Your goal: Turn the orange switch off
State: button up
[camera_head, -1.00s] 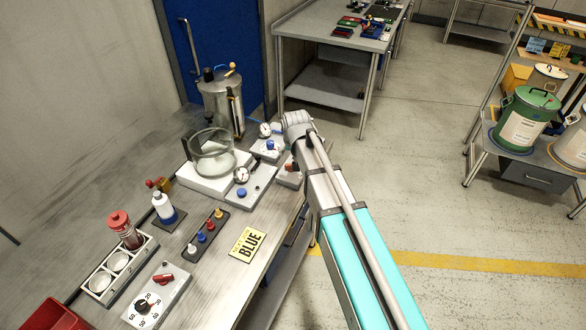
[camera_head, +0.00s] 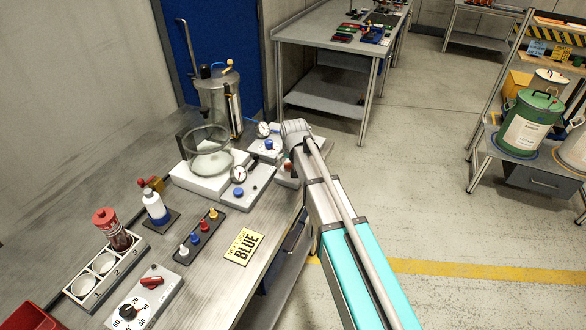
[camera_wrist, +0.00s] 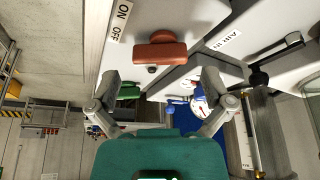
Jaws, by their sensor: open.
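The orange switch (camera_wrist: 160,52) is a dull orange-red handle on a pale box (camera_wrist: 190,18), in the upper middle of the wrist view. An ON / OFF label (camera_wrist: 119,20) is on the box to its left. I cannot tell which setting the handle is at. My gripper (camera_wrist: 161,80) is open and empty, its two fingers spread wide, one on each side below the handle in the picture. No contact with the handle shows. In the head view a small bit of red-orange (camera_head: 288,166) shows beside my arm's end, which hides most of that box and my fingers.
A box with a gauge (camera_head: 239,173), a glass vessel (camera_head: 209,152) and a metal drum (camera_head: 220,100) stand close by. Open floor lies right.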

jog(key=shift+b+x, duration=0.8)
jog(key=shift+x, duration=0.35)
jog(key=c, duration=1)
jog(key=shift+o, duration=0.2)
jog(key=shift+n, duration=0.6)
jog(key=o, duration=1)
jog(key=shift+c, duration=0.2)
jog(key=shift+d, duration=0.15)
